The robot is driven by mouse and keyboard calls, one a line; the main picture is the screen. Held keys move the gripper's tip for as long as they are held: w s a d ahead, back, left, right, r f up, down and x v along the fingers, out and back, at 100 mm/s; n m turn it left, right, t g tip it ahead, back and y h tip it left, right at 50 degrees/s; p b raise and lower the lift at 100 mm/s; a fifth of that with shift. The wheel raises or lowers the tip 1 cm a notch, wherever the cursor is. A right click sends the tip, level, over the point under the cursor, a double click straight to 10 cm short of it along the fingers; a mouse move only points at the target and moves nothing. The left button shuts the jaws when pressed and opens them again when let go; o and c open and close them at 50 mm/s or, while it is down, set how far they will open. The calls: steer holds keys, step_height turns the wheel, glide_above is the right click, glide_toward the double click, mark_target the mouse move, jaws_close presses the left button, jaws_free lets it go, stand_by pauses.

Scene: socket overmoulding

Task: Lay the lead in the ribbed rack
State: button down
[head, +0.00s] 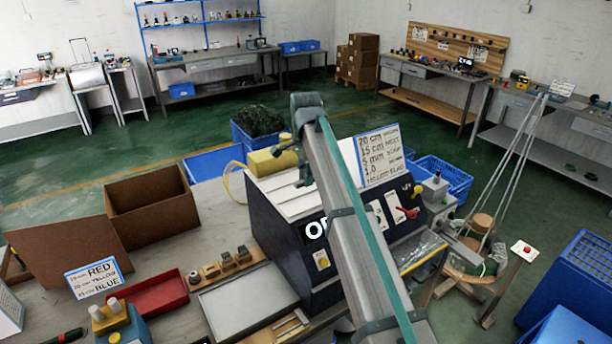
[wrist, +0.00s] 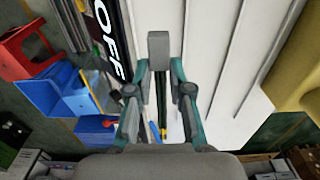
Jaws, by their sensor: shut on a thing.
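My gripper (wrist: 159,68) points down over a white ribbed surface in the wrist view. Its two teal-and-grey fingers are shut on a grey block, which looks like the end of the lead (wrist: 158,48). A dark strip with a yellow part shows between the fingers; I cannot tell if it belongs to the lead. The white surface with long raised ribs (wrist: 215,60), likely the ribbed rack, fills the middle and right of that view. In the head view it shows on top of the dark machine (head: 284,190), with my gripper (head: 303,178) above it, partly hidden by my arm.
The machine's OFF label (wrist: 110,38) is beside the ribs. A grey tray (head: 248,302), red bin (head: 158,293) and cardboard box (head: 150,208) are to the left. A size sign (head: 379,153) stands at the right.

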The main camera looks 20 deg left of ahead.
mark_target(306, 202)
steer(key=shift+f+b, duration=0.75)
steer(key=shift+f, duration=2.55)
steer(key=c, duration=1)
jaws_free()
step_height(306, 202, up, 12)
steer(key=shift+f, duration=0.1)
steer(key=shift+s, duration=0.1)
